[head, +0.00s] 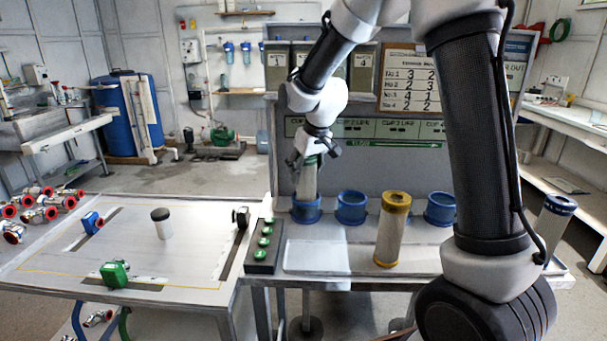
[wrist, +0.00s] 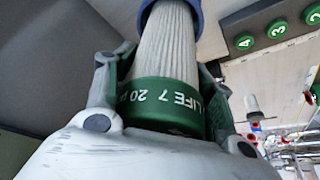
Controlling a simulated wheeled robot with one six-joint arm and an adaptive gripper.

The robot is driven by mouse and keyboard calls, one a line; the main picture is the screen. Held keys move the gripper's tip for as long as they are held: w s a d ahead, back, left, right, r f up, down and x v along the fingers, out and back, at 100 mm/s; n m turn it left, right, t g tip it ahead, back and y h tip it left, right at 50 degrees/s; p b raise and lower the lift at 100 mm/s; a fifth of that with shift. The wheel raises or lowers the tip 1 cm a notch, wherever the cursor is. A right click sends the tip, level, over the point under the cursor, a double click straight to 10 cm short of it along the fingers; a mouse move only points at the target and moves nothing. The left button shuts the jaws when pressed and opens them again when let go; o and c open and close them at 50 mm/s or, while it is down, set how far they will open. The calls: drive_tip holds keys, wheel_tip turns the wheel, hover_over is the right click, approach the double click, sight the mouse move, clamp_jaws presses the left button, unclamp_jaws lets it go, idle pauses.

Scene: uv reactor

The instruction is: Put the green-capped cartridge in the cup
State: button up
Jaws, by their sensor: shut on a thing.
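My gripper (head: 312,158) is shut on the green-capped cartridge (head: 306,182), around its green cap at the top. The cartridge is pale, pleated and roughly upright. The wrist view shows the green cap (wrist: 165,102) between the two fingers, with white lettering on it. The cartridge's lower end meets the leftmost blue cup (head: 306,213) and its tip is hidden by the cup's wall. The blue cup also shows around the far end of the cartridge in the wrist view (wrist: 147,12). How deep the cartridge sits cannot be told.
More blue cups (head: 352,209) (head: 440,209) stand to the right. A yellow-capped cartridge (head: 391,236) stands in front of the row. A blue-capped cartridge (head: 553,226) is at the far right. A box with green buttons (head: 262,262) lies left of the cups.

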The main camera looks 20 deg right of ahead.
drive_tip(key=shift+f, duration=0.65)
drive_tip(key=o, duration=1.3)
drive_tip(key=shift+c, duration=0.2)
drive_tip(key=v, duration=1.1)
drive_tip(key=shift+r, duration=0.15)
drive_tip(key=s+d+r+m, duration=0.1)
drive_tip(key=s+d+r, duration=0.1)
drive_tip(key=s+d, duration=0.35)
drive_tip(key=s+d+r+m, duration=0.1)
drive_tip(key=s+d+r, duration=0.2)
drive_tip(key=s, duration=0.6)
drive_tip(key=s+d+f+m, duration=0.1)
drive_tip(key=s+d, duration=0.1)
drive_tip(key=s, duration=0.6)
drive_tip(key=s+d+f+m+h, duration=0.1)
drive_tip(key=s+d+f, duration=0.1)
drive_tip(key=s, duration=0.6)
drive_tip(key=shift+d+f+h, duration=0.25)
drive_tip(key=shift+d+h, duration=0.05)
drive_tip(key=shift+d, duration=0.4)
